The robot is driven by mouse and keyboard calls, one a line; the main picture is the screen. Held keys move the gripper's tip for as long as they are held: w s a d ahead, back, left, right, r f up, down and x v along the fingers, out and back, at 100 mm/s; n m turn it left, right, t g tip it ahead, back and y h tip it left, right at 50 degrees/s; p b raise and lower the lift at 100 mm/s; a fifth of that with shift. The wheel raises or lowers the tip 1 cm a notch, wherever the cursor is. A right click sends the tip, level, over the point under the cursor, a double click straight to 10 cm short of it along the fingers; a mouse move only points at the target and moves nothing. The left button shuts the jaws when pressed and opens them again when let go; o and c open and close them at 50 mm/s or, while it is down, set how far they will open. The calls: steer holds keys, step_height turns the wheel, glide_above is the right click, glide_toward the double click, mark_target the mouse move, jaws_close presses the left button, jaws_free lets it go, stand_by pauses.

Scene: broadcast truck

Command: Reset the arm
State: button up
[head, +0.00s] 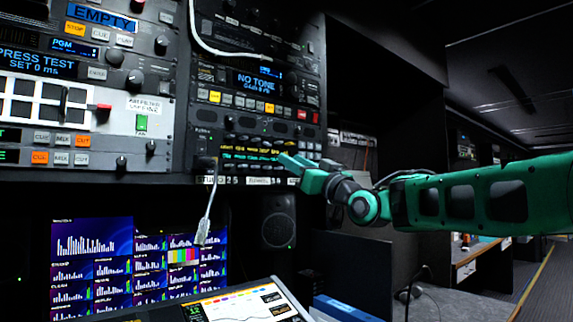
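My arm is green and reaches in from the right edge of the head view, roughly level. My gripper (290,164) is at its left end, in front of the lower part of the middle rack panel. Its fingertips appear close to a unit with lit green and yellow text (248,153). I cannot tell whether they touch it. The fingers are small and seen from the side, so their opening is not clear. No held object is visible.
Rack panels with buttons and knobs (75,125) fill the left. Below are a multiview screen (95,270), a speaker (277,228) and a tilted tablet (240,303). An aisle (545,285) lies open at right.

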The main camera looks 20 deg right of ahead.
stand_by(0.4)
steer(key=s+d+f+m+g+h, duration=0.2)
steer(key=s+d+f+g+h, duration=0.15)
steer(key=f, duration=0.75)
steer(key=s+d+f+m+g+h, duration=0.1)
steer(key=s+d+f+g+h, duration=0.3)
steer(key=f, duration=0.7)
steer(key=s+d+f+m+g, duration=0.25)
steer(key=d+f, duration=0.25)
steer(key=f, duration=0.5)
steer(key=s+f+m+g, duration=0.1)
steer(key=s+f+g, duration=0.3)
steer(key=s, duration=0.6)
steer(key=s+f+m+g, duration=0.2)
steer(key=s+f+g, duration=0.2)
steer(key=s+f, duration=0.5)
steer(key=s+f+m+g, duration=0.1)
steer(key=s+f+g, duration=0.3)
steer(key=s+f, duration=0.3)
steer(key=s+d, duration=0.1)
steer(key=s, duration=0.3)
steer(key=shift+s, duration=0.35)
steer(key=shift+m+y, duration=0.25)
